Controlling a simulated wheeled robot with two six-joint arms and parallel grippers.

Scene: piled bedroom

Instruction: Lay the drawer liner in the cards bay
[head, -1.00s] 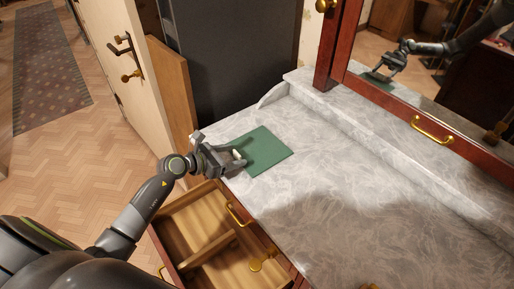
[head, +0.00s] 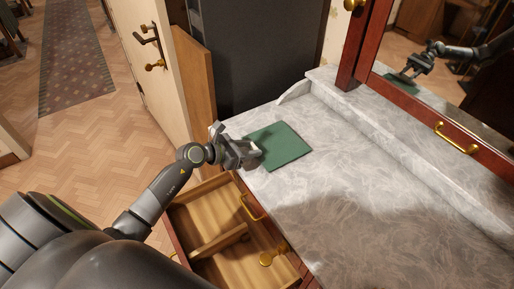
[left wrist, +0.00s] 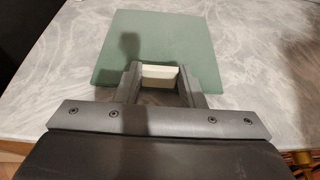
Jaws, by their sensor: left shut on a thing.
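The drawer liner (head: 282,147) is a flat green square lying on the grey marble dresser top near its left edge. It also shows in the left wrist view (left wrist: 185,40). My left gripper (head: 252,152) is at the liner's near-left edge, low over the marble. In the left wrist view its fingers (left wrist: 159,78) are shut on a small cream block (left wrist: 160,71) at that edge, which looks like the liner's tab. The open drawer (head: 200,207) is below the gripper. A wooden divider (head: 220,241) splits it into bays. No label shows which is the cards bay. My right gripper is out of view.
A red-framed mirror (head: 440,75) stands behind the marble top and reflects my arm. A brass-handled drawer (head: 455,138) sits beneath it. A cream door (head: 140,75) and dark cabinet (head: 255,60) stand at the back. The marble right of the liner is clear.

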